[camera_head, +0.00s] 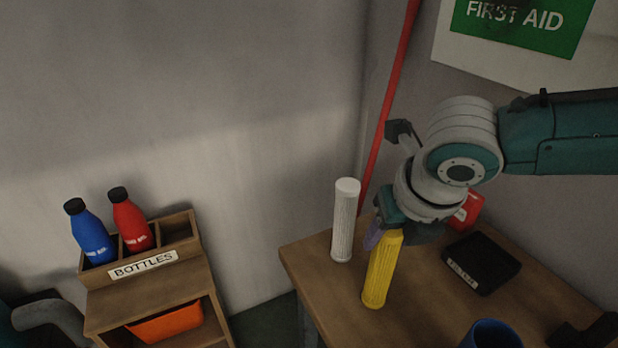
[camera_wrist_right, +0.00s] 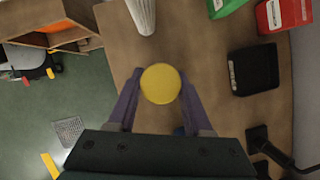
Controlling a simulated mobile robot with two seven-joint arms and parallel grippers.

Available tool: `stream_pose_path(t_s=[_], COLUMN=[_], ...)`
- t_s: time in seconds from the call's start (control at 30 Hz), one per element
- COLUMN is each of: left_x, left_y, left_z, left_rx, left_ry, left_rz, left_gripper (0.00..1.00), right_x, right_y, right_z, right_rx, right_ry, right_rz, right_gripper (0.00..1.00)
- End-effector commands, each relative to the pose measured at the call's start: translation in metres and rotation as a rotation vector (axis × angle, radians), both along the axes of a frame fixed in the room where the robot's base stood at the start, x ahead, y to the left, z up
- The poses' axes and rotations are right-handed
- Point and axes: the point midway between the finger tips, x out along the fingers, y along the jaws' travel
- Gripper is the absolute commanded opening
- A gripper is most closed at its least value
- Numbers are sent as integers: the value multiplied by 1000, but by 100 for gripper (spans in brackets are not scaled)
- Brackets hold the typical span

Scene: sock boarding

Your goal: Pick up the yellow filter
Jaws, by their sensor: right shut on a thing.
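The yellow filter (camera_head: 382,272) is a ribbed cylinder at the front left part of the wooden table (camera_head: 445,310). It leans slightly in the head view; I cannot tell whether its base touches the tabletop. My right gripper (camera_head: 385,236) is at its upper end, shut on it. In the right wrist view the filter's round yellow top (camera_wrist_right: 160,83) sits between the two purple fingers of the gripper (camera_wrist_right: 160,98). My left gripper is not in view.
A white filter (camera_head: 345,222) stands close left of the yellow one. A black tray (camera_head: 482,263), a red box (camera_head: 470,208) and a blue cup (camera_head: 490,336) are to the right. A wooden bottle rack (camera_head: 150,287) holds a blue and a red bottle at left.

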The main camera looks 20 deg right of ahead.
Motion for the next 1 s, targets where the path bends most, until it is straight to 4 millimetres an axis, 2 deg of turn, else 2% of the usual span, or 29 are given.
stream_pose_path(t_s=[0.03, 0.17, 0.73, 0.87, 1.0], left_x=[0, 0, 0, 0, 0], left_y=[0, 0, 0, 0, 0], left_z=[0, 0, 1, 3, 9], left_rx=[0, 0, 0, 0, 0], left_ry=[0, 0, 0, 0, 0], left_rz=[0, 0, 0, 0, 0], left_gripper=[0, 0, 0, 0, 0], right_x=[0, 0, 0, 1, 1], right_y=[0, 0, 0, 0, 0], right_z=[0, 0, 2, 12, 37], right_rx=[0, 0, 1, 1, 0], right_ry=[0, 0, -1, -3, -5], right_rz=[0, 0, 0, 0, 2], right_gripper=[15, 0, 0, 0, 0])
